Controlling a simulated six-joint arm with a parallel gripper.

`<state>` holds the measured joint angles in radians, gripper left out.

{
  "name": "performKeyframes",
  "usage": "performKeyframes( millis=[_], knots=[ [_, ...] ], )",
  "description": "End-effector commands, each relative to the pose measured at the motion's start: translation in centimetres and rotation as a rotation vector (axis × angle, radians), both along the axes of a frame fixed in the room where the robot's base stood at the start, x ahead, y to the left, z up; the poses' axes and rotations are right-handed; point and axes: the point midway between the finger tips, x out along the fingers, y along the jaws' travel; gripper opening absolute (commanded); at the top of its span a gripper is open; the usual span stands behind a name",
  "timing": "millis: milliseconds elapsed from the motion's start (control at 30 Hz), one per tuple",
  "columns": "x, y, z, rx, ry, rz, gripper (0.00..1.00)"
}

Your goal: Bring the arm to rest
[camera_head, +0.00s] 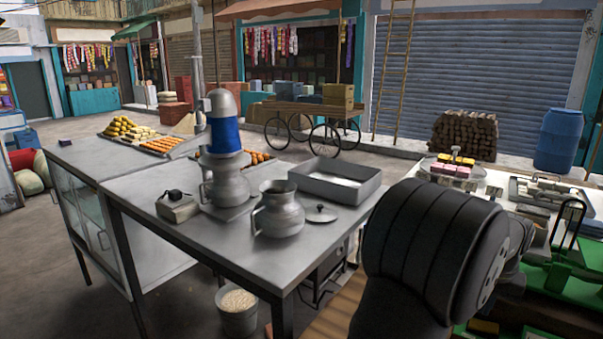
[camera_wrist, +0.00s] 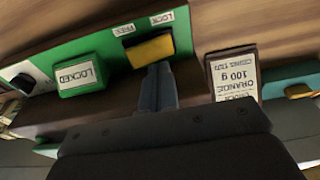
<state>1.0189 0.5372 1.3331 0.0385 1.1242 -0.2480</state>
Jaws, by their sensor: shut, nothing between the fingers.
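My gripper (camera_wrist: 158,72) shows in the wrist view with its two grey fingers together and nothing between them. Its tips are just below a yellow block (camera_wrist: 150,50) on a green panel (camera_wrist: 103,42) with small "FREE" and "LOCK" labels. I cannot tell whether the tips touch the block. A green block labelled "LOCKED" (camera_wrist: 80,76) is to the left of the fingers. A card reading "ORANGE 100 g" (camera_wrist: 236,76) is to their right. In the head view, my dark arm fills the lower right and the fingers are hidden.
A steel table (camera_head: 150,205) holds a metal jug (camera_head: 280,212), a shallow tray (camera_head: 338,180), a lid (camera_head: 320,213) and a blue-banded machine (camera_head: 224,135). Green equipment (camera_head: 580,285) and a white counter (camera_head: 480,190) are beside my arm. A bucket (camera_head: 237,308) stands below the table.

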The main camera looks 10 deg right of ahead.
Motion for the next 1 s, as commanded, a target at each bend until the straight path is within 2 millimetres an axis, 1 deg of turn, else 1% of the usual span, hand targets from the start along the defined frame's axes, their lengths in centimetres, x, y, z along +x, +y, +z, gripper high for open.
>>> performKeyframes(
  millis=[33,200,300,400,600,1000],
  knots=[
    [0.0,-0.1,1.0,-0.002,-0.001,0.000,0.00],
    [0.0,0.0,3.9,-0.001,-0.001,0.000,0.00],
    [0.0,0.0,5.2,0.000,0.000,0.000,0.00],
    [0.0,0.0,6.0,0.000,0.000,0.000,0.00],
    [0.0,0.0,6.5,0.001,0.001,0.000,0.00],
    [0.0,0.0,6.5,0.001,0.001,0.000,0.00]
  ],
)
